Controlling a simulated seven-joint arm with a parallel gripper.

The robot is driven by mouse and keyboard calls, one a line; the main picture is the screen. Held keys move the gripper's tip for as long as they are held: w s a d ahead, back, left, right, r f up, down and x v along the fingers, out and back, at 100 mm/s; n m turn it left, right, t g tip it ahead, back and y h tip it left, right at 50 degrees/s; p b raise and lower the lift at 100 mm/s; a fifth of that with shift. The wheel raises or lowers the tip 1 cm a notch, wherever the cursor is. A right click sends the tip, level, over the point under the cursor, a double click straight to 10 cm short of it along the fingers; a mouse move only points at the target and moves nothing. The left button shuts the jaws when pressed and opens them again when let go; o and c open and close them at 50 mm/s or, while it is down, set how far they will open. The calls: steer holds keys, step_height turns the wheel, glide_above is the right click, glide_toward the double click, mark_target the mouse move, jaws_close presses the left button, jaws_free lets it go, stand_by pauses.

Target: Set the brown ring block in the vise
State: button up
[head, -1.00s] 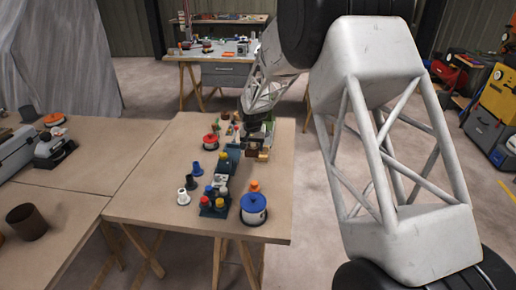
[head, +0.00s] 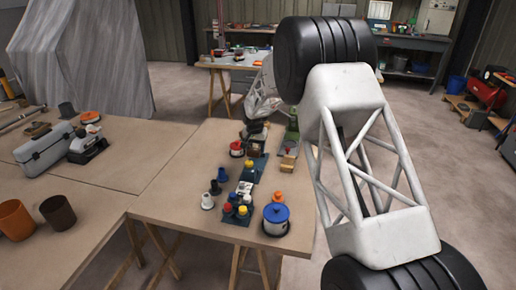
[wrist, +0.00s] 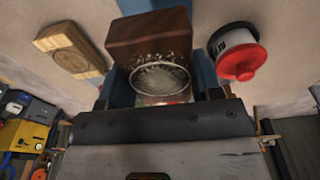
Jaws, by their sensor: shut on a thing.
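The brown block (wrist: 148,36) is in the wrist view, with a pale metal ring (wrist: 160,78) at its near side. My gripper (wrist: 160,88) is shut on it, with a blue finger on either side. In the head view my gripper (head: 257,130) is low over the far part of the table, with the brown block (head: 256,144) just below it. I cannot tell whether the block touches anything below. A green upright thing (head: 292,128) to its right looks like the vise; its jaws are not clear.
Nearer the head camera are a blue plate (head: 259,168), several small pegs and a blue-lidded pot (head: 276,217).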

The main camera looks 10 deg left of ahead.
mark_target(256, 147)
steer(key=shift+f, duration=0.2)
steer(key=shift+f, duration=2.7)
steer(key=shift+f, duration=0.6)
stand_by(0.3)
steer(key=o, duration=0.7)
steer(key=shift+r, duration=0.1)
steer(key=shift+s+r, duration=0.2)
steer(key=shift+r, duration=1.6)
steer(key=shift+s+r, duration=0.25)
steer(key=shift+r, duration=1.5)
steer(key=shift+s+r, duration=0.2)
steer(key=shift+r, duration=1.6)
steer(key=shift+d+r, duration=0.1)
